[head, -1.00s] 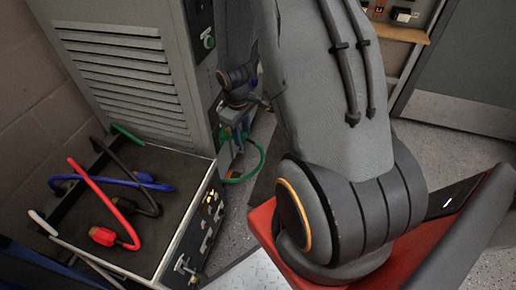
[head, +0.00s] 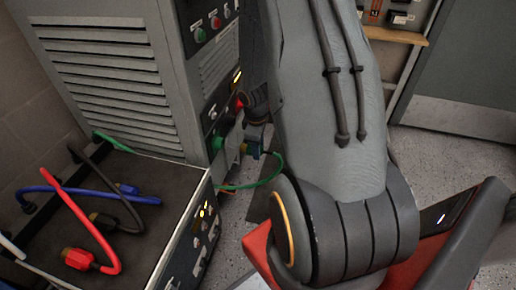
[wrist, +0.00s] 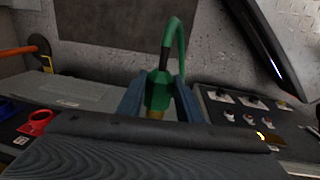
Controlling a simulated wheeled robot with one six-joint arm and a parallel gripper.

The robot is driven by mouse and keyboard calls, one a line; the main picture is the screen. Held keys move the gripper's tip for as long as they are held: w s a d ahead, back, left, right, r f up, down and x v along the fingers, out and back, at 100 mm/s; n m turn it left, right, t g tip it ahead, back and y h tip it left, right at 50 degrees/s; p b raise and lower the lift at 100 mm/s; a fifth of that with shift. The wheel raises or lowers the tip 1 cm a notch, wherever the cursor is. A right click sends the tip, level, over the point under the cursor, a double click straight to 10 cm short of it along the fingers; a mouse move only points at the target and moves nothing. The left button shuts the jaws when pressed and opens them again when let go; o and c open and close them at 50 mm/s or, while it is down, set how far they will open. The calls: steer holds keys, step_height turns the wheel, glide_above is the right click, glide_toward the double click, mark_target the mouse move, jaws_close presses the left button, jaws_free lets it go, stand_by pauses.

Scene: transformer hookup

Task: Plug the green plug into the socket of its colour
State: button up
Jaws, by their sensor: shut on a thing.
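The green plug (wrist: 157,90) is upright between the two blue-grey fingers of my gripper (wrist: 159,100) in the wrist view. Its green cable (wrist: 183,45) loops up from its back. Its gold tip (wrist: 154,114) points toward the dark gripper body, which hides what is beyond. In the head view, my gripper (head: 252,149) is beside the grey cabinet's front, partly behind my arm. The green socket (head: 217,143) is on that front, left of my gripper. I cannot tell whether plug and socket touch.
A red socket ring (wrist: 38,122) and a blue one (wrist: 6,108) show at left in the wrist view. A low dark box (head: 150,200) carries loose red, blue and black cables. The cabinet (head: 100,75) stands behind it. Grey floor is open at right.

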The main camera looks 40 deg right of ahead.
steer(key=shift+s, duration=0.1)
steer(key=shift+w+a+p, duration=0.55)
steer(key=shift+w+a, duration=0.35)
steer(key=shift+w, duration=0.3)
steer(key=shift+w+a+p, duration=0.5)
steer(key=shift+w+a, duration=0.4)
steer(key=shift+w, duration=0.3)
steer(key=shift+w+a+p, duration=0.75)
steer(key=shift+w+a, duration=0.3)
steer(key=shift+w, duration=0.3)
steer(key=o, duration=1.3)
steer(key=shift+r, duration=0.15)
step_height(320, 180, up, 7)
steer(key=p, duration=0.7)
glide_above(242, 145)
steer(key=w+a, duration=0.2)
steer(key=a, duration=0.1)
steer(key=shift+d, duration=0.15)
